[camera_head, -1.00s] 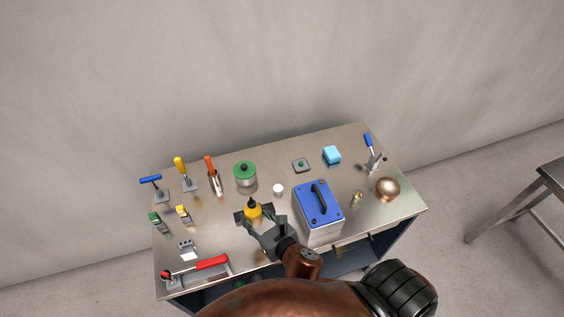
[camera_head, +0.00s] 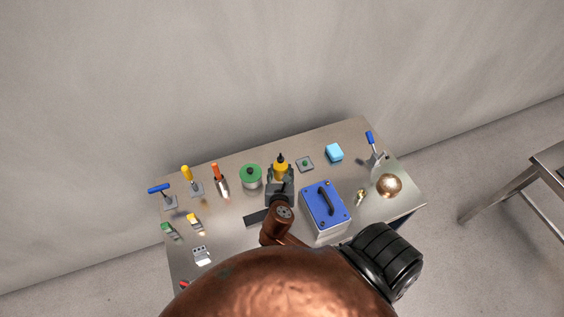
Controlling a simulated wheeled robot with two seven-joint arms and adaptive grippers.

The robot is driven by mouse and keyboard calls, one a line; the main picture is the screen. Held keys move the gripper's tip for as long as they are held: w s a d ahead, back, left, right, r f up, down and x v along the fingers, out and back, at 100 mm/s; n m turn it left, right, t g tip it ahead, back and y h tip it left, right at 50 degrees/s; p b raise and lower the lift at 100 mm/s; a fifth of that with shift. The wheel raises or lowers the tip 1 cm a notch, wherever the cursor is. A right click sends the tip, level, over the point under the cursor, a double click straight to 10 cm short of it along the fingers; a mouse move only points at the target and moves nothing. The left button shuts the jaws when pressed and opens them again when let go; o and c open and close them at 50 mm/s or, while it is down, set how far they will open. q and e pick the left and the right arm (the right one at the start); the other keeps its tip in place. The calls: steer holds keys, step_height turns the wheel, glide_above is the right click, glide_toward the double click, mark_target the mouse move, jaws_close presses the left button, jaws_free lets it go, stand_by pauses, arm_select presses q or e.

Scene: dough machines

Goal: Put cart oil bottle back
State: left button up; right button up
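The oil bottle (camera_head: 281,164) is yellow with a dark pointed tip. It is upright at the back middle of the cart top (camera_head: 235,235), between the green-lidded pot and the small grey plate. My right gripper (camera_head: 280,175) is around the bottle's lower part, its fingers on either side, and looks shut on it. The gripper hides the bottle's base, so I cannot tell whether it touches the cart top. A flat dark piece (camera_head: 257,217) lies nearer the front, left of my wrist. My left gripper is not in view.
The green-lidded pot (camera_head: 251,176) stands close left of the bottle. A blue-topped box (camera_head: 324,207) stands right of my wrist.

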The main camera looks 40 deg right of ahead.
steer(key=f+x, duration=0.1)
steer(key=x, duration=0.4)
steer(key=f+x, duration=0.1)
steer(key=x, duration=0.4)
steer(key=s+f+b+x, duration=0.1)
steer(key=x, duration=0.4)
steer(key=shift+w+a+f, duration=0.1)
steer(key=shift+w+f, duration=0.05)
steer(key=shift+f, duration=0.1)
step_height(320, 180, down, 2)
steer(key=shift+f+b, duration=0.25)
steer(key=shift+b, duration=0.05)
steer(key=shift+w+f, duration=0.1)
steer(key=shift+f, duration=0.5)
steer(key=o, duration=0.8)
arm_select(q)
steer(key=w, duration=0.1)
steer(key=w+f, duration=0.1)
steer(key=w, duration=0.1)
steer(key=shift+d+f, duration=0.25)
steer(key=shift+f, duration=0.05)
arm_select(e)
steer(key=shift+o, duration=0.3)
